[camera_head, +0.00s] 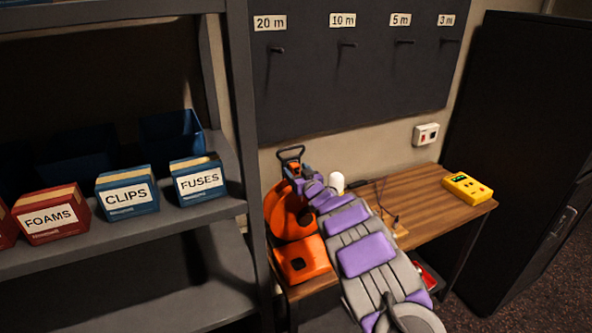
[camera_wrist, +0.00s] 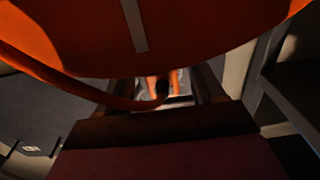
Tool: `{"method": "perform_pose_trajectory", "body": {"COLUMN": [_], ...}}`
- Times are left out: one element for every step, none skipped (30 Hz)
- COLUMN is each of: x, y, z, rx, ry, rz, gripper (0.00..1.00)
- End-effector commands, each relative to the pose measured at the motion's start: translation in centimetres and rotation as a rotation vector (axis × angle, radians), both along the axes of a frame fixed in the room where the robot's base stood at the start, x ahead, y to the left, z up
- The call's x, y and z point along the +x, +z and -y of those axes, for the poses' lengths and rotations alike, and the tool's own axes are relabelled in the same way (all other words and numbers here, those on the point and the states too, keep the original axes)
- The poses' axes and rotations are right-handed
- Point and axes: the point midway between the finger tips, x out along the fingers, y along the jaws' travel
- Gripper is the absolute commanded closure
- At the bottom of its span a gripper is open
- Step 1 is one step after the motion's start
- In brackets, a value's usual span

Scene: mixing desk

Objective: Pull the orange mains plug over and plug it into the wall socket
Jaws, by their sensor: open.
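The orange cable reel (camera_head: 280,212) stands on the left end of the wooden bench, with a dark handle on top. My gripper (camera_head: 299,180) is at the reel's upper right; its fingertips are small and hard to make out there. In the wrist view, a big orange round surface (camera_wrist: 200,45) fills the top, and an orange cord (camera_wrist: 70,88) curves below it towards a small dark piece at the middle. I cannot tell whether that piece is the plug. My gripper is open, and I see nothing clearly held. The wall socket (camera_head: 427,134) is on the wall above the bench's right part.
An orange box (camera_head: 301,259) sits at the bench's front left. A yellow meter (camera_head: 467,187) lies on the bench's (camera_head: 425,187) right end. A white rounded object (camera_head: 336,182) stands behind my arm. A dark shelf with labelled bins is left, a black cabinet (camera_head: 525,150) right.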

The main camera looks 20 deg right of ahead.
Motion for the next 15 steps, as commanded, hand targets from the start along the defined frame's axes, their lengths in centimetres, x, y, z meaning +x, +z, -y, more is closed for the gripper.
{"method": "perform_pose_trajectory", "body": {"x": [0.01,0.0,-0.01,0.0,-0.01,-0.02,-0.01,-0.01,-0.01,-0.01,-0.01,-0.02,-0.02,-0.02,-0.01], "y": [0.0,-0.01,-0.03,-0.04,-0.06,-0.09,-0.1,-0.1,-0.11,-0.13,-0.14,-0.15,-0.15,-0.14,-0.11], "z": [-0.06,-0.02,0.07,0.16,0.28,0.44,0.51,0.54,0.58,0.64,0.69,0.73,0.74,0.72,0.68], "rx": [0.0,0.0,0.001,0.001,0.002,0.003,0.003,0.004,0.004,0.005,0.005,0.006,0.006,0.006,0.005], "ry": [0.001,0.001,0.0,0.001,0.001,0.001,0.001,0.001,0.001,0.001,0.001,0.001,0.001,0.001,0.001], "rz": [0.0,0.0,0.0,0.0,0.0,0.0,0.0,0.0,0.001,0.0,0.0,0.001,0.0,0.001,0.0], "gripper": [0.32,0.32,0.32,0.32,0.32,0.32,0.32,0.32,0.32,0.32,0.32,0.32,0.32,0.32,0.32]}}
